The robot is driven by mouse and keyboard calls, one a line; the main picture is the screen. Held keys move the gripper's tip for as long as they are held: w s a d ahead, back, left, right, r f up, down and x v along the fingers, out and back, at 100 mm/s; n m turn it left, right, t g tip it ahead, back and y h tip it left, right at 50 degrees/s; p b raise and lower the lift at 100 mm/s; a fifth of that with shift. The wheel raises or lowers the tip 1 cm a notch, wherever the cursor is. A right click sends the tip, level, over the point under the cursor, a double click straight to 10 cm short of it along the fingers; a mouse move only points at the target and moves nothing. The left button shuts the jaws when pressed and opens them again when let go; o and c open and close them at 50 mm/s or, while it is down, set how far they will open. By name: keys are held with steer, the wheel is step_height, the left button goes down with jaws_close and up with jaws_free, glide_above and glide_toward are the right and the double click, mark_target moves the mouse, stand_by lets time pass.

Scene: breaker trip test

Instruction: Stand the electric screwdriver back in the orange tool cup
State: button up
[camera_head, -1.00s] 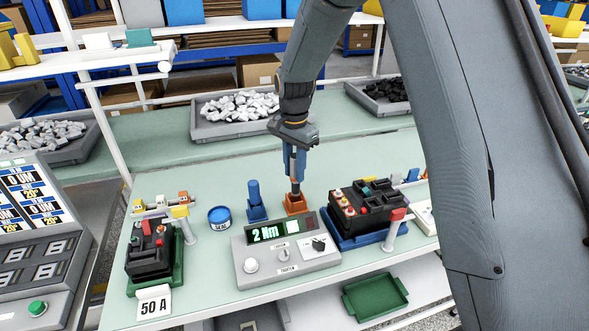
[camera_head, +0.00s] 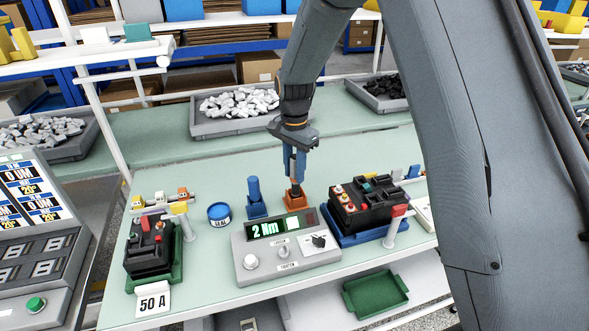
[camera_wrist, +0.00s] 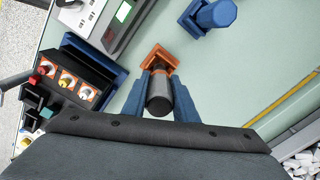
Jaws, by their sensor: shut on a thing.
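The electric screwdriver (camera_wrist: 159,101) is a dark grey cylinder held upright between the two blue fingers of my gripper (camera_head: 294,165). In the wrist view my gripper (camera_wrist: 160,95) is shut on it. The orange tool cup (camera_head: 296,201) stands on the pale green bench behind the grey control box, directly below the gripper. The screwdriver's lower end shows at the cup's mouth. In the wrist view the orange cup (camera_wrist: 158,56) shows just past the screwdriver. How deep the tip sits in the cup is hidden.
A blue holder with a blue cylinder (camera_head: 255,199) stands left of the cup. The grey control box (camera_head: 285,254) reads 2 Nm. A black breaker (camera_head: 365,205) on a blue base is to the right. Another black breaker (camera_head: 150,250) and a blue tin (camera_head: 218,214) are left.

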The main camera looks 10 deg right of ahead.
mark_target(294, 158)
steer(key=shift+f+b, duration=0.75)
steer(key=shift+f, duration=1.1)
steer(key=o, duration=1.1)
steer(key=shift+r+b, duration=1.2)
steer(key=shift+r, duration=2.7)
